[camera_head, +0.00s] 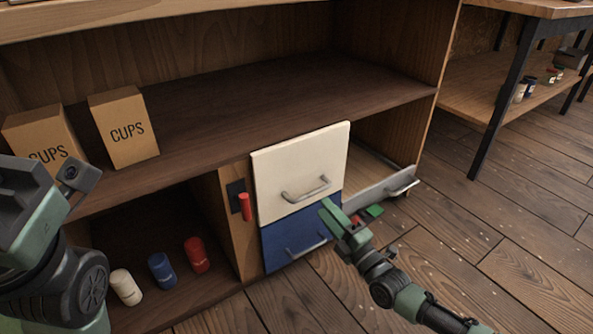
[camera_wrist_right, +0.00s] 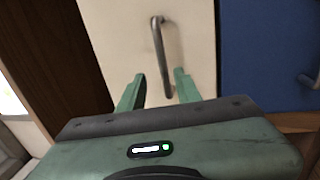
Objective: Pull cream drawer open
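The cream drawer (camera_head: 285,165) is the upper front in the cabinet, above a blue drawer (camera_head: 272,247). It looks shut. Its curved metal handle (camera_head: 307,190) runs across the front. My right gripper (camera_head: 352,211) is open and empty, in front of the drawers, right of and below the cream handle. In the right wrist view the cream drawer (camera_wrist_right: 115,35) fills the middle. The handle (camera_wrist_right: 162,50) stands just ahead of the two open fingers (camera_wrist_right: 158,90), apart from them. My left gripper (camera_head: 35,205) is at the left edge; its fingers do not show.
A pale pull-out with a metal handle (camera_head: 403,186) sticks out right of the drawers. A red handle (camera_head: 245,206) sits on the cabinet left of them. White, blue and red canisters (camera_head: 162,270) stand lower left; CUPS boxes (camera_head: 124,127) stand above. Floor at right is clear.

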